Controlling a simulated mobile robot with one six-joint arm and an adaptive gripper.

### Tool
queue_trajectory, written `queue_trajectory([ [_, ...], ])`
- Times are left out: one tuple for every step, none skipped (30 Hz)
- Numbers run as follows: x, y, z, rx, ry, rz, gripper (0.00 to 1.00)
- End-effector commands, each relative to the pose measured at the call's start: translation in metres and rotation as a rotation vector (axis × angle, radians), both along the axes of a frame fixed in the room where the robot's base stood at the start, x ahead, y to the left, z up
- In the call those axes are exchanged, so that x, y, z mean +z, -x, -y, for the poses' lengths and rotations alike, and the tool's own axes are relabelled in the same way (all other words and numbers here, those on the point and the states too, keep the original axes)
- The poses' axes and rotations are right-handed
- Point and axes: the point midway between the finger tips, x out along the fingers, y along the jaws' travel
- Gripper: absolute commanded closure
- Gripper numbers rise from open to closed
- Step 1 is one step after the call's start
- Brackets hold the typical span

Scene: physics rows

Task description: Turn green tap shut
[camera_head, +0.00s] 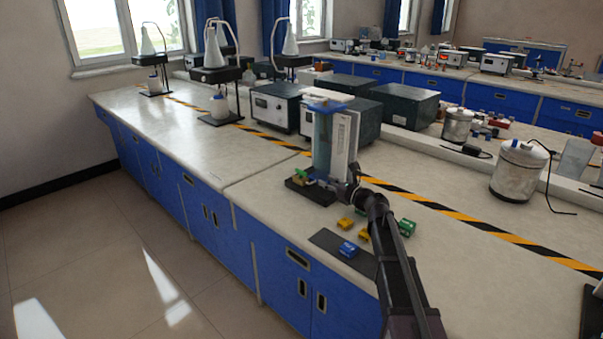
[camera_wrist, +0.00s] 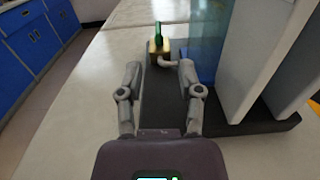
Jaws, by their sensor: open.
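The green tap handle (camera_wrist: 158,31) sits on a brass-coloured valve body (camera_wrist: 158,48) with a short pale spout, at the top middle of the wrist view. My gripper (camera_wrist: 160,68) is open and empty. Its two fingers point toward the tap, one to each side of the spout in the picture, with the handle beyond the fingertips. In the head view my gripper (camera_head: 335,184) is low beside the apparatus, partly hidden by my wrist.
The apparatus panel (camera_wrist: 250,55) rises close on the right of my gripper. Blue (camera_head: 348,249), yellow (camera_head: 345,223) and green (camera_head: 406,227) blocks lie on the bench near my arm. Dark boxes (camera_head: 405,98) stand behind. The bench to the left (camera_head: 255,200) is clear.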

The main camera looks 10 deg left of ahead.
Motion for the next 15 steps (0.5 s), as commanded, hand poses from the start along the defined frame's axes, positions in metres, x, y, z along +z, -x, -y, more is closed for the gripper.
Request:
queue_trajectory([
  [-0.0030, 0.0001, -0.0010, 0.012, 0.012, 0.006, 0.53],
  [-0.0037, 0.0005, -0.0012, 0.016, 0.017, 0.008, 0.53],
  [-0.0042, 0.0007, -0.0009, 0.020, 0.022, 0.011, 0.53],
  [-0.0043, 0.0007, -0.0005, 0.021, 0.025, 0.013, 0.53],
  [-0.0043, 0.0008, 0.0001, 0.021, 0.025, 0.013, 0.53],
  [-0.0041, 0.0007, 0.0011, 0.020, 0.026, 0.013, 0.53],
  [-0.0040, 0.0005, 0.0018, 0.019, 0.025, 0.013, 0.53],
  [-0.0040, 0.0005, 0.0025, 0.018, 0.025, 0.013, 0.53],
  [-0.0039, 0.0003, 0.0034, 0.017, 0.025, 0.013, 0.53],
  [-0.0038, 0.0001, 0.0041, 0.016, 0.025, 0.013, 0.53],
  [-0.0038, 0.0001, 0.0046, 0.015, 0.025, 0.013, 0.53],
  [-0.0038, -0.0002, 0.0052, 0.014, 0.024, 0.012, 0.53],
  [-0.0038, -0.0003, 0.0056, 0.014, 0.023, 0.012, 0.53],
  [-0.0037, -0.0006, 0.0057, 0.013, 0.023, 0.012, 0.53],
  [-0.0037, -0.0011, 0.0056, 0.013, 0.023, 0.012, 0.53],
])
